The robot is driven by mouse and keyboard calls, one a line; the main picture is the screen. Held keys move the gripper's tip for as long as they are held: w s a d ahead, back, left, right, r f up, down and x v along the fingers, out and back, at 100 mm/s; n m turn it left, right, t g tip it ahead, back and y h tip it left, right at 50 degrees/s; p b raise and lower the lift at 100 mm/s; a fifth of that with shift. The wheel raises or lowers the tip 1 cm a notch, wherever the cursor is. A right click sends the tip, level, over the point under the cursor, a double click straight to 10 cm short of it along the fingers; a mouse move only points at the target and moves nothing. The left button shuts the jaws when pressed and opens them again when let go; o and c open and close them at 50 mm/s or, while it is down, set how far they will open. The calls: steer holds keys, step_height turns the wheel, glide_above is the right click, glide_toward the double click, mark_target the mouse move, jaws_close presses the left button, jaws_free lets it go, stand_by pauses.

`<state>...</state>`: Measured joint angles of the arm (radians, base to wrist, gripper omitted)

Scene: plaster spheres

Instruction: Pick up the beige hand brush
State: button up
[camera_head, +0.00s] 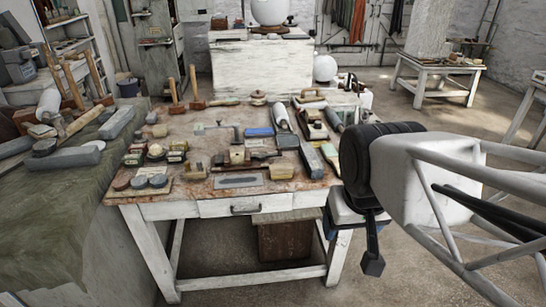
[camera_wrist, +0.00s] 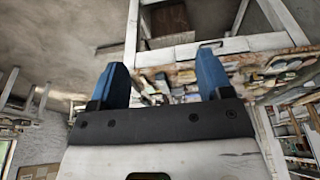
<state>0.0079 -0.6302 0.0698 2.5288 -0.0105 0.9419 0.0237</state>
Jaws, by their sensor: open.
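The worktable (camera_head: 130,190) is crowded with small tools. In the head view my wrist hangs beside the table's right front corner, apart from the tools.
Two wooden mallets (camera_head: 195,88) stand at the table's back left. Grey round stones (camera_head: 140,181) lie at the front left. A green-draped bench (camera_head: 50,215) adjoins on the left. A white plinth with a large sphere (camera_head: 270,10) stands behind. The floor right of the table is open.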

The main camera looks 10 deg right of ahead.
steer(key=w+r+m, duration=0.1)
steer(key=w+m, duration=0.3)
steer(key=w, duration=0.8)
steer(key=m+g, duration=0.3)
steer(key=m, duration=1)
glide_above(282, 166)
steer(key=f, duration=1.7)
steer(key=shift+s, duration=0.25)
steer(key=shift+w+f+m, duration=0.2)
steer(key=shift+m, duration=0.1)
steer(key=shift+f, duration=0.1)
steer(key=shift+f, duration=1.2)
steer(key=shift+f, duration=0.1)
